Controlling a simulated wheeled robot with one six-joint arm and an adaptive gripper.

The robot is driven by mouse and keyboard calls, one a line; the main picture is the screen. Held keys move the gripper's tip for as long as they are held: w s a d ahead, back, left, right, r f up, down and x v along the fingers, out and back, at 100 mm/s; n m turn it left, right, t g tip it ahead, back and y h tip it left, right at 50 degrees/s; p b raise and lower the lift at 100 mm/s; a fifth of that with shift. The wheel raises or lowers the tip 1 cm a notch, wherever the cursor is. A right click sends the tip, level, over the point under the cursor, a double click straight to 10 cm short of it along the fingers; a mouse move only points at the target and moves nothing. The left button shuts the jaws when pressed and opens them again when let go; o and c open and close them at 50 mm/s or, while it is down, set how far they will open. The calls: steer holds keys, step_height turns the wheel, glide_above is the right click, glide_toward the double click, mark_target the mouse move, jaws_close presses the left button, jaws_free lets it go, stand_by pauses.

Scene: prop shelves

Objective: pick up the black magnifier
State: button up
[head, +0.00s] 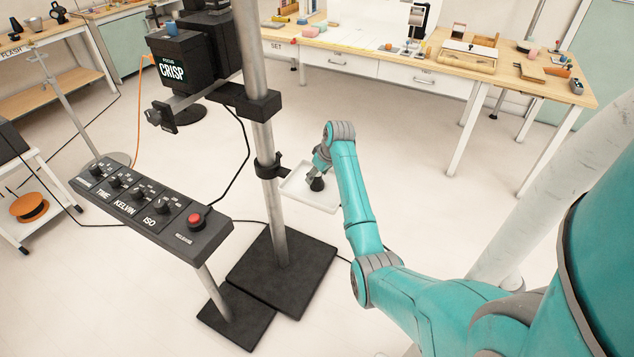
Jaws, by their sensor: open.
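My gripper (317,183) is at the end of my teal arm, small in the middle of the head view, in front of a white tray (322,203) beside the grey pole. Its fingers are dark and too small to make out in detail, but it is open. I cannot pick out the black magnifier for sure. A small dark round-topped item (58,12) stands on the wooden table at the upper left, too far off to identify. I see nothing held in the gripper.
A grey pole (262,110) on a black base carries a black CRISP box (180,60). A black knob panel (150,207) stands to its left. A long wooden bench (350,50) with props lines the back. The pale floor right of the pole has free room.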

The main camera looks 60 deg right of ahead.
steer(key=shift+w+f, duration=0.1)
steer(key=shift+f, duration=0.15)
jaws_close()
